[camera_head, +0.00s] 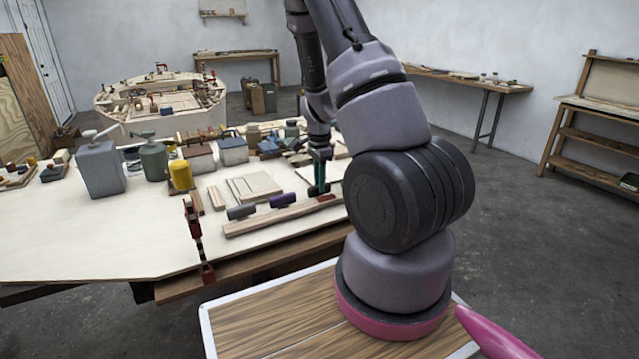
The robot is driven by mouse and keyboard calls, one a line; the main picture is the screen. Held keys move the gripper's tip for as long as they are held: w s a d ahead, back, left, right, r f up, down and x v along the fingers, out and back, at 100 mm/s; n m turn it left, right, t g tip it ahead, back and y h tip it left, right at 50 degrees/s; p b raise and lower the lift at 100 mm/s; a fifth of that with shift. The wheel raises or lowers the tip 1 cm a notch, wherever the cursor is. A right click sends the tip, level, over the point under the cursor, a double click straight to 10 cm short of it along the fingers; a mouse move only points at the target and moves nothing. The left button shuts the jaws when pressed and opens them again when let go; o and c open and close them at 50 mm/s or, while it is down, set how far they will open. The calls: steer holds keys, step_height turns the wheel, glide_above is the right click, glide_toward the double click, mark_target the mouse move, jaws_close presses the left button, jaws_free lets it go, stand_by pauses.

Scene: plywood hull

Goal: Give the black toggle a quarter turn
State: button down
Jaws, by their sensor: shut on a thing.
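My gripper (319,184) points down at the right end of a long pale wooden strip (262,226) on the workbench. Its fingers are shut on a small dark piece (318,191), which I take to be the black toggle. The fingers cover most of it, so its angle cannot be told. A dark grey piece (241,212) and a purple piece (283,200) lie along the strip to the left. A red patch (326,198) shows just beside the fingertips.
The plywood bench top (110,240) is bare at the front left. A red clamp (195,240) stands at its front edge. A grey can (100,168), a green can (153,160) and a yellow can (180,174) stand at the left. Boxes and wood pieces crowd the back.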

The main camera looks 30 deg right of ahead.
steer(key=c, duration=0.8)
jaws_free()
steer(key=shift+o, duration=0.2)
step_height(320, 180, up, 11)
steer(key=s+a+r+n+t+y, duration=0.1)
steer(key=s+a+r+n+t, duration=0.2)
steer(key=r, duration=0.6)
steer(key=s+a+r+n+t+y, duration=0.1)
steer(key=s+a+r+n, duration=0.4)
steer(key=r, duration=0.3)
steer(key=s+a+r+n+t, duration=0.3)
steer(key=s+a+r+n, duration=0.2)
steer(key=s+r, duration=0.3)
steer(key=s, duration=0.3)
steer(key=shift+s+a+r, duration=0.15)
steer(key=shift+s+r, duration=0.15)
steer(key=shift+s, duration=0.1)
